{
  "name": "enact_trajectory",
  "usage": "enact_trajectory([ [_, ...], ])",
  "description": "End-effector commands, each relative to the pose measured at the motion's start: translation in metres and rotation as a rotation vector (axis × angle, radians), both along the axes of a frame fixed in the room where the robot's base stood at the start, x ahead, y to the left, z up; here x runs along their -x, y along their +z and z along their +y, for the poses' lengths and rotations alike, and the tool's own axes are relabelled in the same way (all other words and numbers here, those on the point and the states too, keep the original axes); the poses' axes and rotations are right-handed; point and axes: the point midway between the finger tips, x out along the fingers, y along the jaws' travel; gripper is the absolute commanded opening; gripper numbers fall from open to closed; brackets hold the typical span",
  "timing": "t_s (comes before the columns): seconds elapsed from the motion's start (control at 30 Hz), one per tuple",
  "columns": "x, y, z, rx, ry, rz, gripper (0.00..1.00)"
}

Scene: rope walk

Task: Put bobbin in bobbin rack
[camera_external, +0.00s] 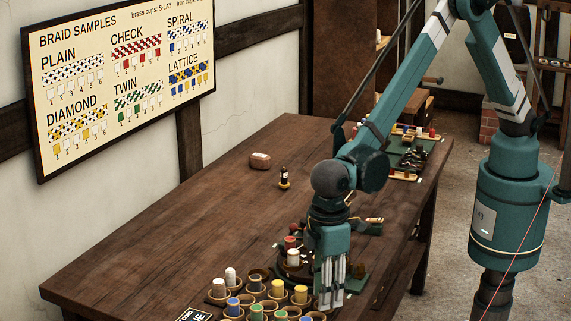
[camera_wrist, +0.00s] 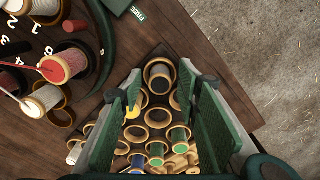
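Several cups hold bobbins, such as a yellow bobbin (camera_external: 278,288), a white bobbin (camera_external: 230,276) and a blue bobbin (camera_external: 234,306). A green bobbin (camera_wrist: 179,136) shows in the wrist view. My gripper (camera_external: 330,300) points down at the rack's right side. In the wrist view my gripper (camera_wrist: 163,97) has its green fingers apart, with cups visible between them and no bobbin held. The fingers hide part of the rack.
A round stand holds a red bobbin (camera_wrist: 68,65) and a white bobbin (camera_wrist: 45,98) left of the fingers. A green tray (camera_external: 405,152) with small items lies at the far end. A small dark bottle (camera_external: 284,177) and a brown block (camera_external: 260,160) stand mid-table. The table's left is clear.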

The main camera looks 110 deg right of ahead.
Motion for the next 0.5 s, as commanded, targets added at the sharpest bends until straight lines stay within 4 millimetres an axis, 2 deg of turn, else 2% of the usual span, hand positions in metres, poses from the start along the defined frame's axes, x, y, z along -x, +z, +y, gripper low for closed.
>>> enact_trajectory([
  [0.33,0.0,0.0016,0.0,0.0,0.0,0.0,0.33],
  [0.5,-0.0001,0.0099,0.0,0.0,0.0,0.0,0.33],
])
